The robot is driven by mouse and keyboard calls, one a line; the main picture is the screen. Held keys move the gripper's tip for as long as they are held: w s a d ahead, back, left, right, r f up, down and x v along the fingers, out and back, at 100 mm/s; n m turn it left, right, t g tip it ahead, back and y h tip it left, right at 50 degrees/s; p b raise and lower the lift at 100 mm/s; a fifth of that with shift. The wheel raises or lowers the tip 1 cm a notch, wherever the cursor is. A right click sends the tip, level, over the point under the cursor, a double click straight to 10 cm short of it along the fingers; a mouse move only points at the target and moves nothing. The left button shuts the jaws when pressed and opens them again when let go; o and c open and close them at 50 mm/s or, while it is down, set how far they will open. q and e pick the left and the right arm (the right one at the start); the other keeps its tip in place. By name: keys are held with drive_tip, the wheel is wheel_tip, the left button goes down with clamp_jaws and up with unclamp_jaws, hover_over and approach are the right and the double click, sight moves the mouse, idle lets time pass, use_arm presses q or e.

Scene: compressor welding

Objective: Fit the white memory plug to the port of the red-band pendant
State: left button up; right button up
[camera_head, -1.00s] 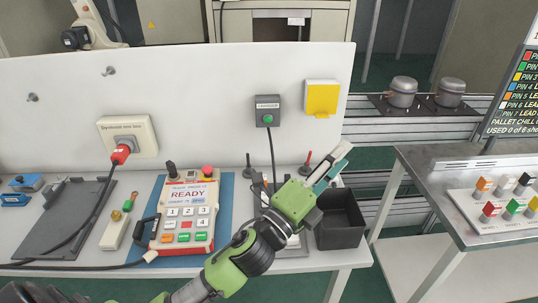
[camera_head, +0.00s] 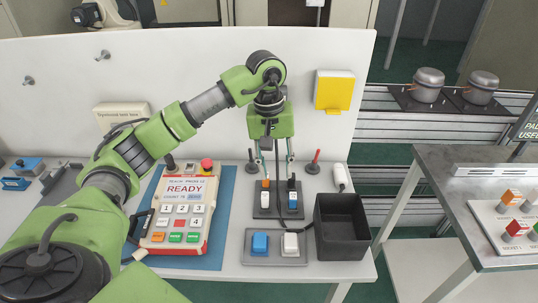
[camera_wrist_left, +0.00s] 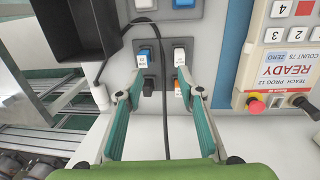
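The red-band pendant (camera_head: 187,226) lies on a blue mat on the bench; its screen reads READY. It also shows in the left wrist view (camera_wrist_left: 292,52). Right of it a dark holder (camera_head: 279,210) bears small orange, black, white and blue plugs. The small white plug (camera_head: 265,202) is at its front left; in the wrist view (camera_wrist_left: 179,53) it stands between the finger lines, beyond the tips. My left gripper (camera_head: 276,157) is open and empty above the holder, fingers pointing down; it also shows in the wrist view (camera_wrist_left: 162,82). The pendant's port cannot be made out.
A grey plate (camera_head: 275,259) with large blue and white blocks lies in front of the holder. A black open bin (camera_head: 341,240) stands right, a white corded handpiece (camera_head: 342,177) behind it. Upright posts (camera_head: 313,163) stand behind the holder. A cable crosses the gripper's wrist view.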

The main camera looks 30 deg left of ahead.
sight(265, 195)
use_arm(q)
drive_tip(key=shift+y, duration=0.6)
drive_tip(key=a+f+p, duration=0.1)
drive_tip(key=f, duration=0.3)
drive_tip(key=a+f+p, duration=0.1)
drive_tip(key=f, duration=0.3)
drive_tip(key=a+f+p, duration=0.1)
drive_tip(key=f, duration=0.3)
drive_tip(key=shift+s+a+f+p, duration=0.1)
drive_tip(key=shift+s+f+p, duration=0.1)
drive_tip(key=shift+f+p, duration=0.15)
drive_tip(key=shift+c, duration=0.4)
clamp_jaws()
drive_tip(key=shift+r, duration=0.15)
drive_tip(key=shift+r+p, duration=0.6)
drive_tip(key=shift+r, duration=0.65)
drive_tip(key=shift+r+p, duration=0.3)
drive_tip(key=shift+r, duration=0.6)
